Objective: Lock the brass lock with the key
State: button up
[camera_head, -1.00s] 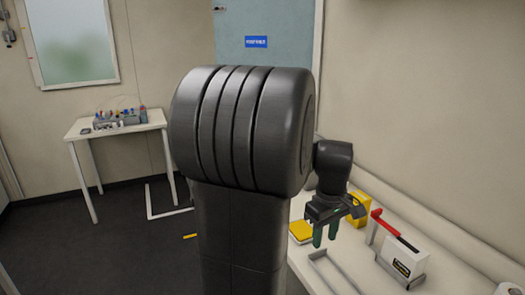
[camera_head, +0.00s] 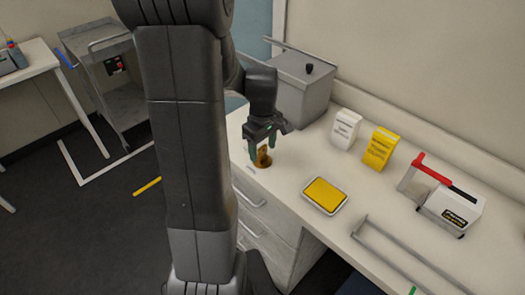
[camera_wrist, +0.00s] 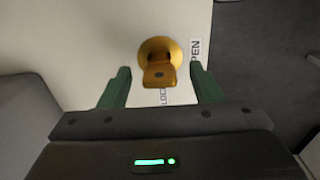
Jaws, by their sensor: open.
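The brass lock (camera_head: 262,161) sits on the white counter top near its left edge. In the wrist view it is a round brass disc (camera_wrist: 152,47) with the flat brass key (camera_wrist: 159,73) standing up from it, toward the camera. The labels "OPEN" and "LOCK" are printed beside it, partly hidden by the key and a finger. My gripper (camera_head: 262,148) is open, with its green fingers around the key. In the wrist view the fingers (camera_wrist: 162,88) stand left and right of the key, with a gap on both sides.
A grey lidded box (camera_head: 300,88) stands behind my gripper. A white box (camera_head: 345,129), a yellow box (camera_head: 380,149), a yellow-topped tray (camera_head: 325,195) and a red-handled device (camera_head: 450,205) stand to the right. A grey metal frame (camera_head: 405,255) lies in front.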

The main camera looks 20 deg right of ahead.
aim_at(261, 147)
jog(key=shift+w+a+f, duration=0.1)
jog(key=shift+w+f, duration=0.15)
jog(key=shift+f, duration=0.9)
jog(key=c, duration=1.1)
jog(key=shift+s+f, duration=0.1)
jog(key=shift+f, duration=0.2)
jog(key=n, duration=0.4)
jog(key=shift+a+n, duration=0.1)
jog(key=shift+n, duration=0.2)
